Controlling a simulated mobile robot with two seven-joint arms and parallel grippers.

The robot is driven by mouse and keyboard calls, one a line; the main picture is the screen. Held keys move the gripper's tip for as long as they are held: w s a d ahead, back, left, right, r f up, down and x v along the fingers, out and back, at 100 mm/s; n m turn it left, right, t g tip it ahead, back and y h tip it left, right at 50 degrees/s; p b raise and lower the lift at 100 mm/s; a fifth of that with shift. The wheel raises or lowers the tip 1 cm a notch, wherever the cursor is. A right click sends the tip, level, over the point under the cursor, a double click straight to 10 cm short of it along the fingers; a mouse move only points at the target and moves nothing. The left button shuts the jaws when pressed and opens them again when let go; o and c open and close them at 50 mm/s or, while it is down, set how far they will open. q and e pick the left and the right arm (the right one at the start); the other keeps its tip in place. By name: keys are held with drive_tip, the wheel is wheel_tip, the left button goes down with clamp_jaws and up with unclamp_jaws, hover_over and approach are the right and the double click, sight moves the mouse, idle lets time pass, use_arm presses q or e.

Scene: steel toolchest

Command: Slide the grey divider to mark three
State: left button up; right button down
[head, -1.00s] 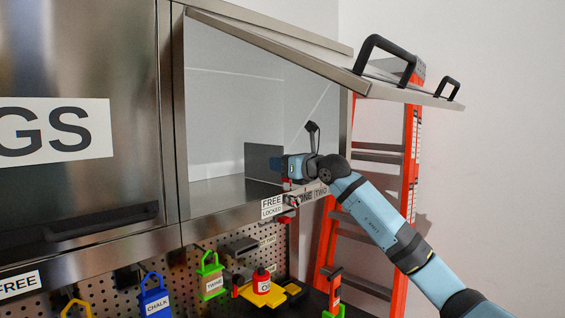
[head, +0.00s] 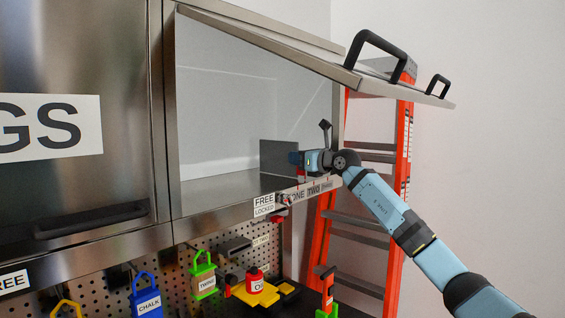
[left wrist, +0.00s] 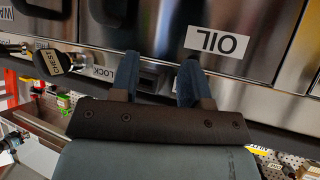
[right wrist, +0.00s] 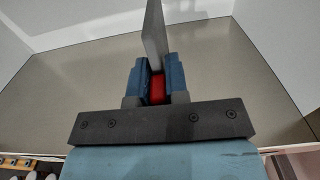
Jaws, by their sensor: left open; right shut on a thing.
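The grey divider (head: 270,156) stands upright inside the open steel cabinet, right of its middle. My right gripper (head: 300,159) is at the divider's front edge, above the front sill near the ONE (head: 298,194) and TWO (head: 314,190) labels. In the right wrist view the right gripper (right wrist: 158,82) is shut on the divider's red handle (right wrist: 157,90), with the grey plate (right wrist: 154,35) beyond it. I cannot make out a THREE label. My left gripper (left wrist: 158,78) is open and empty in front of steel doors; it is not in the head view.
The raised cabinet door (head: 340,70) with black handles hangs over the opening. A FREE/LOCKED label (head: 263,205) and a red piece (head: 279,218) are on the sill. An orange ladder (head: 400,160) stands at the right. The cabinet floor (head: 215,190) left of the divider is clear.

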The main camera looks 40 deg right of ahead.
drive_tip(key=d, duration=0.7)
drive_tip(key=shift+w+d+p, duration=0.1)
drive_tip(key=shift+w+p, duration=0.2)
drive_tip(key=shift+p, duration=0.1)
drive_tip(key=shift+d, duration=0.75)
drive_tip(key=shift+w, duration=0.1)
drive_tip(key=c, duration=1.1)
unclamp_jaws()
